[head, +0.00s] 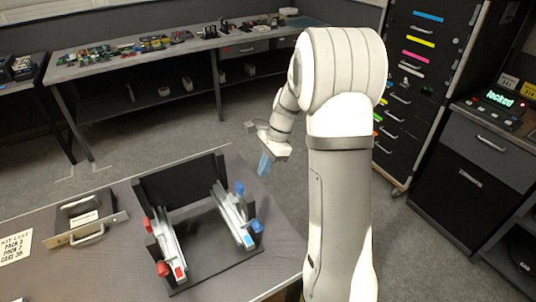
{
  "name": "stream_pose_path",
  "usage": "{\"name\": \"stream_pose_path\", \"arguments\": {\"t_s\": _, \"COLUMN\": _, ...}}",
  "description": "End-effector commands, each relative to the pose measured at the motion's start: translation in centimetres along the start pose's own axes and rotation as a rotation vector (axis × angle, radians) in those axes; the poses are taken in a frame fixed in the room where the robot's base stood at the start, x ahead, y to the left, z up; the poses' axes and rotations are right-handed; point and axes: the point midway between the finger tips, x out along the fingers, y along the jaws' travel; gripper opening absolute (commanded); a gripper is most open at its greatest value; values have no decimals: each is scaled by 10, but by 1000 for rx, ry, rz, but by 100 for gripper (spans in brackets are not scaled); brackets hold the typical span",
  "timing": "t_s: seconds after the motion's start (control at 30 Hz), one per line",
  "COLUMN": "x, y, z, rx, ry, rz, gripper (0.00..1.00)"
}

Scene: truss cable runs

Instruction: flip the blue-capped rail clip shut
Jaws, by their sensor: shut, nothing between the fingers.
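A black fixture (208,262) with an upright back panel stands on the grey table and carries two metal rails. The right rail (231,214) has blue caps, one at its far end (240,188) and one at its near right side (257,226). The left rail (168,247) has red caps (162,269). Whether the blue-capped clip is open or shut is too small to tell. My gripper (264,165) is shut and empty, pointing down beyond the far right of the fixture, apart from the blue caps.
A metal bracket with a handle (88,234) and a kit list card (15,247) lie left of the fixture. A workbench (180,50) with small parts runs along the back. A drawer cabinet (420,80) and a "locked" display (498,98) stand at right.

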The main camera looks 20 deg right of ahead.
Motion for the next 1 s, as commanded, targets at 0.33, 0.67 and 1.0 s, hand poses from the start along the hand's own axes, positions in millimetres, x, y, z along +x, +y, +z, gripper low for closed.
{"name": "stream_pose_path", "arguments": {"t_s": 0.33, "x": 37, "y": 0, "z": 28, "rx": -3, "ry": 1, "rz": 1, "gripper": 0}}
{"name": "stream_pose_path", "arguments": {"t_s": 0.67, "x": 41, "y": 1, "z": 39, "rx": 0, "ry": 1, "rz": -1, "gripper": 0}}
{"name": "stream_pose_path", "arguments": {"t_s": 1.0, "x": 36, "y": 2, "z": 34, "rx": 17, "ry": 25, "rz": -7, "gripper": 0}}
